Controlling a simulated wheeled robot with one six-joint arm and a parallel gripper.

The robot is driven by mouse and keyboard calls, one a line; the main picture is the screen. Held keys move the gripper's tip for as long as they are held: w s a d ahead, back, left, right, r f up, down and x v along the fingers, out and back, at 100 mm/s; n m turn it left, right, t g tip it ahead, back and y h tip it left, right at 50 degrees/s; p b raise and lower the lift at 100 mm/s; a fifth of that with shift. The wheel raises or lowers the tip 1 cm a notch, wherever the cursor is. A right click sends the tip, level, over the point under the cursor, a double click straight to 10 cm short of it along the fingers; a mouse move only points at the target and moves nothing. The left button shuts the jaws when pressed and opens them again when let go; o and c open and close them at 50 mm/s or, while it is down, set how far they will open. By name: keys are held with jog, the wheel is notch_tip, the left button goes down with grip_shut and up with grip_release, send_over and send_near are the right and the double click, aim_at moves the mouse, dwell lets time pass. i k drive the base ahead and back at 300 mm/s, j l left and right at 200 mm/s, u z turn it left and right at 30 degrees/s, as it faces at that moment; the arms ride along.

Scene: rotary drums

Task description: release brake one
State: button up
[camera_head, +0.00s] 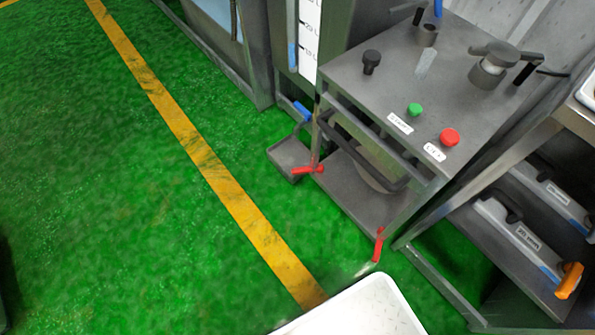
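A grey metal cart (432,47) with a flat top stands right of centre. Two red levers stick out low on its near side. One red lever (307,169) is at the left lower corner, lying roughly level, beside a small grey step-like tray. The other red lever (378,246) is at the near lower corner and points steeply down. No label tells which lever is brake one. A dark bar handle (370,150) runs across the cart's front above them. My gripper is not in view.
The cart top holds a green button (414,109), a red button (449,137) and dark knobs. A rack with labelled cases (520,240) stands at right. Cabinets stand behind. Green floor with a yellow line (200,150) is clear at left.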

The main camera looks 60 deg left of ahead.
aim_at(320, 169)
jog(key=k+u, duration=0.2)
jog(key=u, duration=0.2)
jog(key=k+j+u, duration=0.1)
jog(key=u, duration=0.65)
jog(key=i+u, duration=0.15)
jog(key=u, duration=0.2)
jog(key=i+u, duration=0.1)
jog(key=u, duration=0.3)
jog(key=k+j, duration=0.35)
jog(key=j, duration=0.25)
